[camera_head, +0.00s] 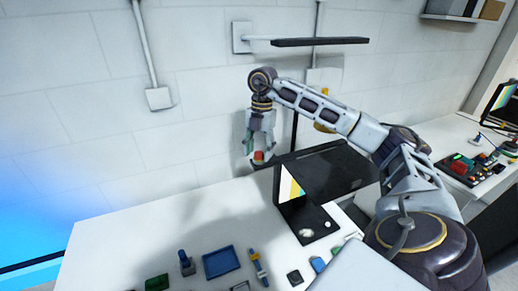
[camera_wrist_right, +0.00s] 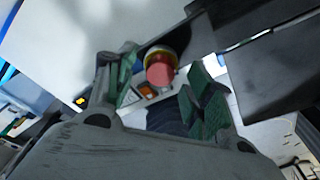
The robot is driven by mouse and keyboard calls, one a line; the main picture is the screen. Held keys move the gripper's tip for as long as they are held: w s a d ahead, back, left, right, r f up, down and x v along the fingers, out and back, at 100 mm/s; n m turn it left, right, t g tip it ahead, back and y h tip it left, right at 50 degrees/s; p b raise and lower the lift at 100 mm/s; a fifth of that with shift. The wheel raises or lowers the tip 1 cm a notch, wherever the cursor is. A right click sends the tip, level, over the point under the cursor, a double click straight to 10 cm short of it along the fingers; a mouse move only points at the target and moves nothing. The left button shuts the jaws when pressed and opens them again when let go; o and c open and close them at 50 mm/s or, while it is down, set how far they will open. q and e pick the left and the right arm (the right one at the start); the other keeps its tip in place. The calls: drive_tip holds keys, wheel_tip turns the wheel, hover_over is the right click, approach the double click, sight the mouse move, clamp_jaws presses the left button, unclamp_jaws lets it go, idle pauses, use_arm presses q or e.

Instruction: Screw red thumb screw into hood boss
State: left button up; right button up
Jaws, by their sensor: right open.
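The red thumb screw (camera_head: 259,156) shows as a small red spot between the fingertips of my right gripper (camera_head: 259,149), which hangs beside the left end of the black hood (camera_head: 335,165). In the right wrist view the red thumb screw (camera_wrist_right: 160,73) has a round red head with a gold ring around its upper edge. The green-padded fingers of my right gripper (camera_wrist_right: 164,84) stand apart on either side of it, with gaps visible. I cannot tell whether the gold ring is the hood boss or whether the screw is seated in it. My left gripper is out of view.
The white table (camera_head: 120,235) holds a blue tray (camera_head: 221,262), a blue-and-yellow tool (camera_head: 259,268), a green block (camera_head: 157,282) and a black block (camera_head: 295,277) near the front. A black bar (camera_head: 318,41) sticks out from the wall above my arm. The left table area is clear.

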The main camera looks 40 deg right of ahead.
drive_tip(key=shift+r, duration=0.15)
wheel_tip(320, 180, up, 11)
drive_tip(key=d, duration=0.1)
drive_tip(key=shift+w+d, duration=0.15)
drive_tip(key=shift+w, duration=0.15)
idle(1.6)
drive_tip(key=shift+r, duration=0.3)
idle(0.8)
